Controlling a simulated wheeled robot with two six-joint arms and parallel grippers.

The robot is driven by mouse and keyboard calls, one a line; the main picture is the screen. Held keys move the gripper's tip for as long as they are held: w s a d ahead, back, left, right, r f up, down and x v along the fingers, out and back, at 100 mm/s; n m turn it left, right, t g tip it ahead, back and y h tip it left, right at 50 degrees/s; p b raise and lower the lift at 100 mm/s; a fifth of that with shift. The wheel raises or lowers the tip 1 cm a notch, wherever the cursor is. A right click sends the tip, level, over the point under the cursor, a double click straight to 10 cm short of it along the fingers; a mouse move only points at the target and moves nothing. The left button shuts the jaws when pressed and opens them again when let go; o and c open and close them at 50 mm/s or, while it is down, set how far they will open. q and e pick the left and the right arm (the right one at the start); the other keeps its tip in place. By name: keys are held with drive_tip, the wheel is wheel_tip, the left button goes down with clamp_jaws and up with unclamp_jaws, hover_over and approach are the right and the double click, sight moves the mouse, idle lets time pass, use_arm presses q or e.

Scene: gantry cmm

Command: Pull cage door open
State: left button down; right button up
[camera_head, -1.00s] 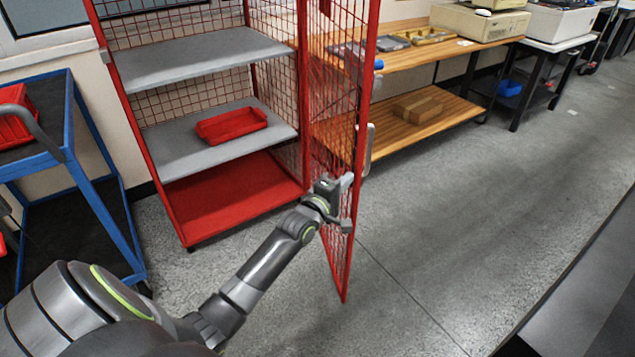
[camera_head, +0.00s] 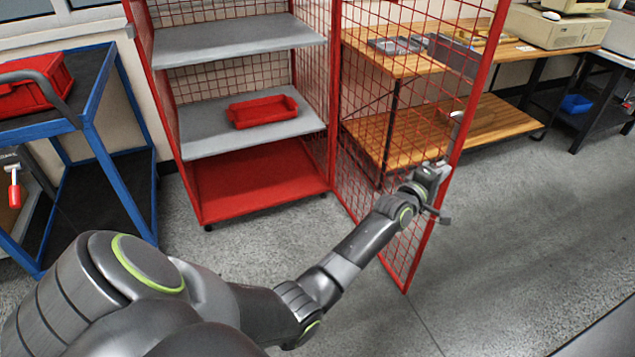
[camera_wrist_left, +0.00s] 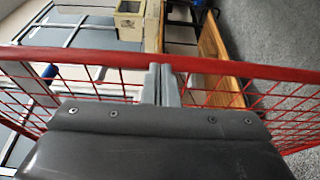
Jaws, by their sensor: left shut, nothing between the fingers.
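The cage door (camera_head: 408,110), a red frame with red wire mesh, stands swung open to the right of the red cage (camera_head: 255,200). My left gripper (camera_head: 437,178) is at the door's outer upright, on the inner mesh side. In the left wrist view the shut fingers (camera_wrist_left: 161,84) meet at the red frame bar of the door (camera_wrist_left: 100,57), with nothing seen between them. Whether they touch the bar I cannot tell. A pale handle (camera_head: 457,125) shows at the outer upright, above the gripper. My right gripper is not in view.
The cage has grey shelves with a red tray (camera_head: 262,111) on one. A blue cart (camera_head: 95,120) with a red bin stands at left. A wooden workbench (camera_head: 500,118) is behind the door. Grey floor (camera_head: 520,230) is clear at right.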

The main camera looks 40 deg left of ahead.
use_arm(q)
drive_tip(key=shift+w+d, duration=0.4)
drive_tip(key=shift+w, duration=0.15)
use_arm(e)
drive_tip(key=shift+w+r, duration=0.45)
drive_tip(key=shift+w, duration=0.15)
use_arm(q)
drive_tip(key=shift+s, duration=0.1)
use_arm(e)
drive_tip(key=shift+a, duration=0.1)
